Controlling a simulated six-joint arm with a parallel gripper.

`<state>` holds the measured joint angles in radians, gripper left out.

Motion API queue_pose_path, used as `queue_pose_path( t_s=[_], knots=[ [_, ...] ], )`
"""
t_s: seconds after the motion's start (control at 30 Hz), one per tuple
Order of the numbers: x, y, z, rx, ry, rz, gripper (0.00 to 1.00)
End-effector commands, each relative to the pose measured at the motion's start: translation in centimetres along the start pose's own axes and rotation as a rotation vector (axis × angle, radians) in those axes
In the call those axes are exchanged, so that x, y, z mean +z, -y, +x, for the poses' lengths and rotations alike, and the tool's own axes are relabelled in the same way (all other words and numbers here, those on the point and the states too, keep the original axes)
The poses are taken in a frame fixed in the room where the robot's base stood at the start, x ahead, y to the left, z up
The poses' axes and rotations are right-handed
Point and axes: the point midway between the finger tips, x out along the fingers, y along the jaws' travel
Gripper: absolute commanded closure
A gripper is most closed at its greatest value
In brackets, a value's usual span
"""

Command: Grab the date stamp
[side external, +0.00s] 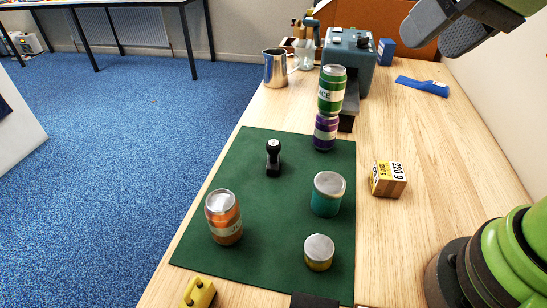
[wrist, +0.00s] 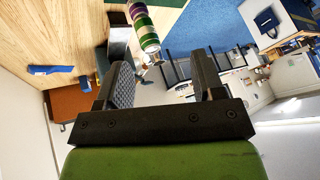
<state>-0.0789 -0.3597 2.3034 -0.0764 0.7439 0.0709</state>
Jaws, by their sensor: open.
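The date stamp (side external: 273,158) is small and black with a round knob handle. My gripper (side external: 455,30) is at the top right of the side external view, high above the table and far from the stamp. In the wrist view my gripper (wrist: 163,80) has its two dark fingers wide apart with nothing between them.
A green can (side external: 331,90) is stacked on a purple can (side external: 325,132) at the mat's far edge. A teal tin (side external: 327,194), a small tin (side external: 319,252) and an orange can (side external: 223,217) stand on the mat. A small carton (side external: 388,179) lies right. A blue machine (side external: 349,58) stands behind.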

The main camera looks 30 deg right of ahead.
Motion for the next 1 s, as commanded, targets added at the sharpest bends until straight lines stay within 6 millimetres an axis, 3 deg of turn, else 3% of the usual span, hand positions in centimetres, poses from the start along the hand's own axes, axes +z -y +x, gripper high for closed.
queue_pose_path(
  t_s=[0.1,0.3,0.5,0.6,1.0],
  knots=[
    [-2.5,1.2,4.0,0.034,0.041,-0.073,0.38],
    [-4.8,3.5,11.9,0.066,0.089,-0.208,0.38],
    [-4.2,5.4,20.1,0.072,0.134,-0.336,0.38],
    [-3.4,5.9,23.1,0.068,0.15,-0.38,0.38],
    [-2.0,6.0,28.7,0.064,0.165,-0.422,0.38]
  ],
)
